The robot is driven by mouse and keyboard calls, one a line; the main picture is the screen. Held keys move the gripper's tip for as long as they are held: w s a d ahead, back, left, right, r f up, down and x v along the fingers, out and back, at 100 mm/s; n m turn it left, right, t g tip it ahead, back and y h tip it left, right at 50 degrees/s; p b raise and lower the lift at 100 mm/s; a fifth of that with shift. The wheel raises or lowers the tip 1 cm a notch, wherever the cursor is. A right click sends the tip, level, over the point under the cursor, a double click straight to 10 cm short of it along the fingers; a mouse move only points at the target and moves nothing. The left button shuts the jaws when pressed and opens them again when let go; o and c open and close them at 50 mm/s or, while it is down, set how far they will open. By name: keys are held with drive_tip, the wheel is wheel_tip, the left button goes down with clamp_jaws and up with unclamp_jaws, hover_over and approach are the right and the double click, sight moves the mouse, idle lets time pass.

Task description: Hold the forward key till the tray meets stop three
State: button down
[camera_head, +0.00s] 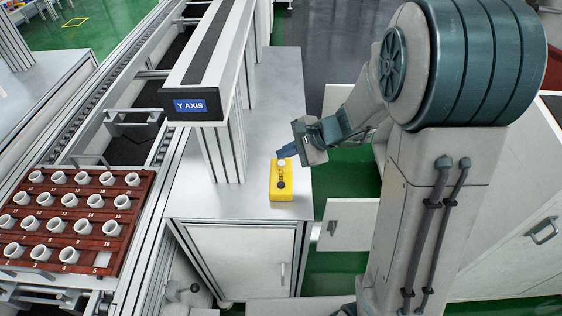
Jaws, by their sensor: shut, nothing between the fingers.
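A yellow key box (275,190) stands on the grey cabinet top, with a pale key (281,163) at its far end and a dark key (281,185) nearer. Marks on the keys are too small to read, so I cannot tell which is forward. My gripper (286,152) is shut and empty, its blue fingertips at the far end of the box, close to the pale key. I cannot tell whether they touch it. A red-brown tray (141,192) with rows of white cups lies on the conveyor at the left. Stop three cannot be made out.
The conveyor (142,104) runs from the near left toward the back. A beam marked Y AXIS (190,105) on a post (222,150) stands between the tray and the key box. The grey cabinet top (270,110) is clear behind the box.

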drive_tip(key=shift+f, duration=0.15)
idle(0.5)
drive_tip(key=shift+f+b, duration=0.3)
drive_tip(key=shift+b, duration=0.3)
drive_tip(key=shift+f+b, duration=0.4)
drive_tip(key=shift+b, duration=0.1)
idle(0.3)
drive_tip(key=shift+r, duration=0.1)
idle(4.8)
drive_tip(key=shift+r+p, duration=0.6)
drive_tip(key=shift+r, duration=0.15)
drive_tip(key=shift+r+p, duration=1.8)
drive_tip(key=shift+r, duration=0.7)
